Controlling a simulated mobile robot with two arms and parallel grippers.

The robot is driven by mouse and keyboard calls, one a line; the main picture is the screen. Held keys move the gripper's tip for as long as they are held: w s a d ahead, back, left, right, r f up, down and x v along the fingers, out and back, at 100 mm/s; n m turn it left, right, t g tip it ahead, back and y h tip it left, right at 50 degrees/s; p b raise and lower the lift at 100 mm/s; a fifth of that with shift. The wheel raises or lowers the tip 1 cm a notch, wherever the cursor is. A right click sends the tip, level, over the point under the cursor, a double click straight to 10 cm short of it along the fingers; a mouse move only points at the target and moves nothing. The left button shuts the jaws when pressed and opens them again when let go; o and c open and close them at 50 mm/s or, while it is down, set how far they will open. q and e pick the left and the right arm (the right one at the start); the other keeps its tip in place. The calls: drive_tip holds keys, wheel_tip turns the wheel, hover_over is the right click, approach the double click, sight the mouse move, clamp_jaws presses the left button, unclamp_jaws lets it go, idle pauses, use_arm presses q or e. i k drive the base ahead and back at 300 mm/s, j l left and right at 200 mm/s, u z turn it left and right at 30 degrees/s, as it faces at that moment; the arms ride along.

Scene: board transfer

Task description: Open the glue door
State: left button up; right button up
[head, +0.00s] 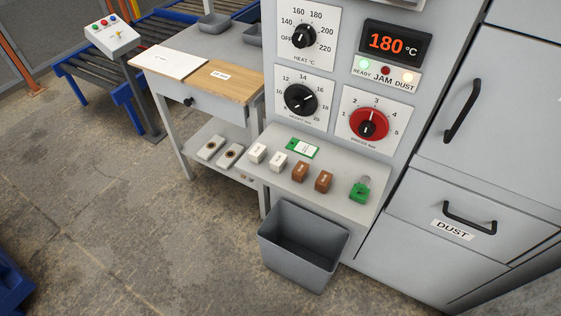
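A light grey door (500,120) with a slanted black bar handle (462,111) is on the right of the machine. It looks shut, flush with its frame. No glue label shows on it, so I cannot tell if it is the glue door. Below it is a shut panel marked DUST (470,215) with its own black handle. Neither of my grippers is in view.
The machine front has dials and a display (396,42) reading 180 °C. A ledge (335,205) holds white and brown blocks and green items. A grey bin (303,246) stands below. A workbench (215,105) is at left. Floor in front is clear.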

sight(498, 122)
drive_tip(key=z, duration=1.6)
drive_tip(key=k+l, duration=0.15)
drive_tip(key=l, duration=0.2)
drive_tip(key=u, duration=0.05)
